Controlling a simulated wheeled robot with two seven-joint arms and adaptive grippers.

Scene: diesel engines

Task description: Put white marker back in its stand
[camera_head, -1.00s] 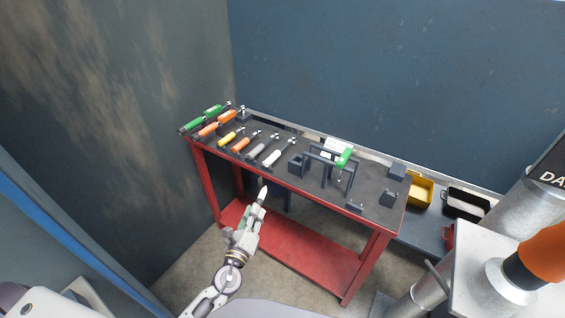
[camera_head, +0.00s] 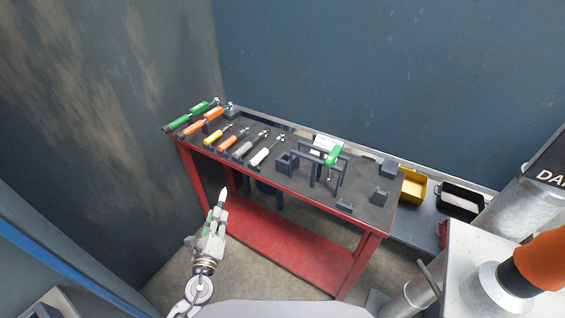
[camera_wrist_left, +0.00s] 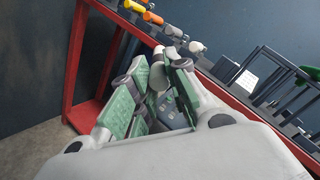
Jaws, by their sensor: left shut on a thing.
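The white marker (camera_head: 223,197) has a pointed tip. My left gripper (camera_head: 217,214) is shut on it and holds it tip up, in front of the red table's front edge and below its top. In the left wrist view the gripper's green-padded fingers (camera_wrist_left: 153,88) close around the pale marker (camera_wrist_left: 158,72), which they partly hide. A dark box-shaped holder (camera_head: 284,166) stands near the middle of the table's front edge; I cannot tell whether it is the marker's stand. My right gripper is not in view.
The red table (camera_head: 275,180) has a dark top. Several tools with green, orange, yellow and white handles lie in racks on its left half. A dark frame (camera_head: 311,174) with a green-handled tool (camera_head: 334,156) stands right of centre. A yellow bin (camera_head: 413,188) sits at right.

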